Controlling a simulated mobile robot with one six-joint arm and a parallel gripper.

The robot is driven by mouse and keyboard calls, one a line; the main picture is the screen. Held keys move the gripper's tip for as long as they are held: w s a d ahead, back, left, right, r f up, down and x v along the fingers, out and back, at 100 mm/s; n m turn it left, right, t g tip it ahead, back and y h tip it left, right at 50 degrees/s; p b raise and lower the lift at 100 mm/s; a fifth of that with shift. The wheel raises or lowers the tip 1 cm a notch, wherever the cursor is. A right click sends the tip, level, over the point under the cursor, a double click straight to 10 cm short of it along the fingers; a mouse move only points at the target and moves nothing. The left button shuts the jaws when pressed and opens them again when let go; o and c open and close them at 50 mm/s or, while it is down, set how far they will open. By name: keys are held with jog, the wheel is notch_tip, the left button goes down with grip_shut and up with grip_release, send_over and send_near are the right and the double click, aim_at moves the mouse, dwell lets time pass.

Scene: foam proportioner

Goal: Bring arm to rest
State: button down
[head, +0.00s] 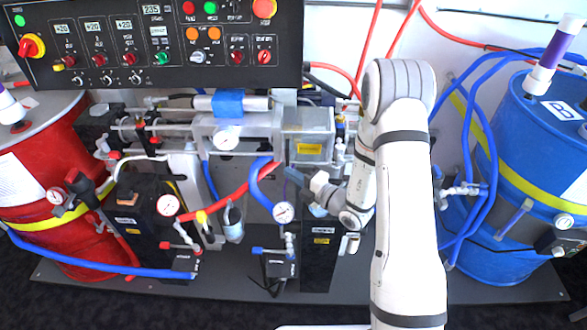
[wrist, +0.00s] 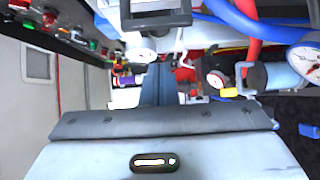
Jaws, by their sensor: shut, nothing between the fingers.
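My arm rises along the right side of the head view, bends at the top and folds back down to the middle. My gripper (head: 291,175) points left in front of the proportioner machine (head: 262,130), below its grey box with a yellow label. Its fingers are closed together and hold nothing. In the wrist view the gripper's fingers (wrist: 158,84) show narrow and blue-grey beyond the wide grey gripper body. Whether the fingertips touch any hose or fitting behind them cannot be told.
A black control panel (head: 150,72) with knobs and buttons hangs at the top left. A red drum (head: 62,150) stands left and a blue drum (head: 545,150) right. Red hoses, blue hoses and a pressure gauge (head: 283,212) lie close around the gripper.

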jog(key=s+a+b+v, duration=0.1)
jog(key=v, duration=0.9)
jog(key=shift+s, duration=0.1)
jog(key=s+a+r+n+g, duration=0.3)
jog(key=s+r+n+g, duration=0.3)
jog(key=n, duration=0.6)
jog(key=s+a+r+n+g, duration=0.35)
jog(key=s+n+g, duration=0.4)
jog(key=n, duration=0.35)
jog(key=s+d+r+n+t+h, duration=0.2)
jog(key=d+r+n+h, duration=0.1)
jog(key=d+n+h, duration=0.4)
jog(key=s+d+r+n+t+h, duration=0.2)
jog(key=d+r+n+h, duration=0.2)
jog(key=n, duration=1)
jog(key=d+h, duration=0.3)
jog(key=d, duration=0.1)
jog(key=shift+r+t, duration=0.15)
jog(key=shift+t, duration=0.2)
jog(key=shift+s, duration=0.15)
